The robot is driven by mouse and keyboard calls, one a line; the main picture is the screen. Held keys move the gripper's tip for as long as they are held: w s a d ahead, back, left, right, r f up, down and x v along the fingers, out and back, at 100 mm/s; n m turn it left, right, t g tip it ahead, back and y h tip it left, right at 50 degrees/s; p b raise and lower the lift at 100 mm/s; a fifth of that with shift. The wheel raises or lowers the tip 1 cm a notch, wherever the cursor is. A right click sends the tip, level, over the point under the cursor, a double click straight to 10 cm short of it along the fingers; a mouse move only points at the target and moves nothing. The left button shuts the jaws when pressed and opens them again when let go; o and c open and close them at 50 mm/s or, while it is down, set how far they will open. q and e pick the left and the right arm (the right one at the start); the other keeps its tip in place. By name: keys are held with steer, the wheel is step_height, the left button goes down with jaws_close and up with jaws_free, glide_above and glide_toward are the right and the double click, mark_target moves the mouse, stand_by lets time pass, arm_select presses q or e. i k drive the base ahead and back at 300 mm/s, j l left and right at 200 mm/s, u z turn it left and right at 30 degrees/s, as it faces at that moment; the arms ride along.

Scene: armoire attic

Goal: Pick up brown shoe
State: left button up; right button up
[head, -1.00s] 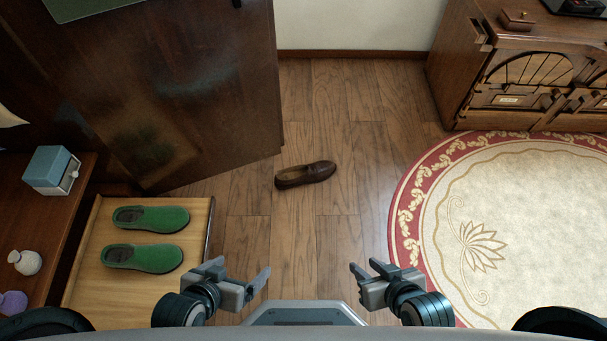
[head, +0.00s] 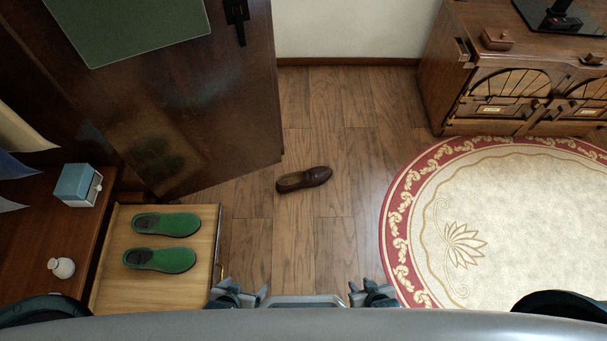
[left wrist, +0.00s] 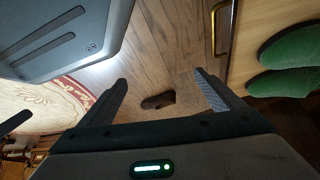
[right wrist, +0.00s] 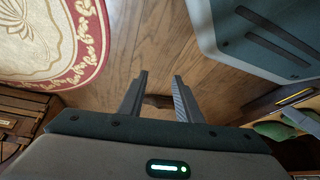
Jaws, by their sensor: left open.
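The brown shoe (head: 304,179) lies alone on the wooden floor near the middle of the head view. It also shows small between the fingers in the left wrist view (left wrist: 158,101) and, partly hidden, in the right wrist view (right wrist: 158,101). My left gripper (head: 246,291) is open and empty at the bottom of the head view. My right gripper (head: 368,291) is at the bottom too, its fingers apart in the right wrist view, with a narrower gap and nothing between them. Both grippers are well apart from the shoe.
A round red-edged rug (head: 520,220) and a carved sideboard (head: 540,85) are at right. The floor around the brown shoe is clear.

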mark_target(316, 176)
steer(key=i+l+u, duration=0.15)
steer(key=u, duration=0.3)
steer(key=l+u, duration=0.4)
steer(key=i+l+u, duration=0.1)
steer(key=l, duration=0.55)
steer(key=i+l+u, duration=0.1)
steer(key=l, duration=0.55)
steer(key=i+l+u, duration=0.15)
steer(key=l, duration=0.5)
steer(key=i+l+u, duration=0.1)
steer(key=l, duration=0.55)
